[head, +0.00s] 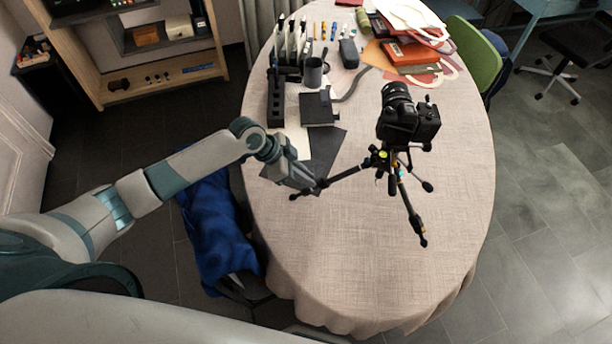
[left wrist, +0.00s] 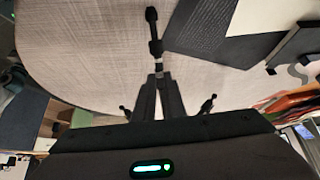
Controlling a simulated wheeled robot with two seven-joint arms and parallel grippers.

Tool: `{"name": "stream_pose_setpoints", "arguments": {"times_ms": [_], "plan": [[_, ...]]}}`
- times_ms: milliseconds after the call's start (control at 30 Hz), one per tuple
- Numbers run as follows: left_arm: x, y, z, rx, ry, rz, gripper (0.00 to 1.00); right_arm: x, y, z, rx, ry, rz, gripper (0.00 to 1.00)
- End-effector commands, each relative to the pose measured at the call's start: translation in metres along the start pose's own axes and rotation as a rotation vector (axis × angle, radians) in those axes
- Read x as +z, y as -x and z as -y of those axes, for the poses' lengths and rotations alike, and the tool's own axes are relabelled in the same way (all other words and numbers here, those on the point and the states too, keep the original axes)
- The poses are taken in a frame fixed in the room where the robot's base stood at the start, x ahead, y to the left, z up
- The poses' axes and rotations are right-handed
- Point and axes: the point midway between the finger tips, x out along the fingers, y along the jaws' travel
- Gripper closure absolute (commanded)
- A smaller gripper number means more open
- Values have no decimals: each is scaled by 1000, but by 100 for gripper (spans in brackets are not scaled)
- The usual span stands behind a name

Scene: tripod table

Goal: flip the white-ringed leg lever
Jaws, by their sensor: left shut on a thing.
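A black tripod (head: 384,160) stands on the table with a black camera (head: 405,118) on top and its legs spread. One leg reaches left toward my left gripper (head: 314,188). In the left wrist view, that leg (left wrist: 153,28) runs up from between the fingertips, with a pale band just beyond them that looks like the white ring. My left gripper (left wrist: 158,80) is shut there on the white-ringed leg lever; the fingers hide most of it, so its position cannot be told. Another leg (head: 413,215) points toward the table's front. My right gripper is not in view.
The oval table (head: 370,270) has a beige cloth and is clear in front of the tripod. A dark flat sheet (head: 325,152) lies beside the left gripper. A grey mug (head: 312,72), a black rack and red folders (head: 408,53) lie further back.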

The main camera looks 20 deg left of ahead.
Motion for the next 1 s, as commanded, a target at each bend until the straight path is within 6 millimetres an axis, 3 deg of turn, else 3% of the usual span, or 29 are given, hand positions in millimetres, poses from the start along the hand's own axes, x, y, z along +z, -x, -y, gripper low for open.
{"name": "stream_pose_setpoints", "arguments": {"times_ms": [1000], "plan": [[-12,9,1,-2,-1,-4,100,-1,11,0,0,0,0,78]]}}
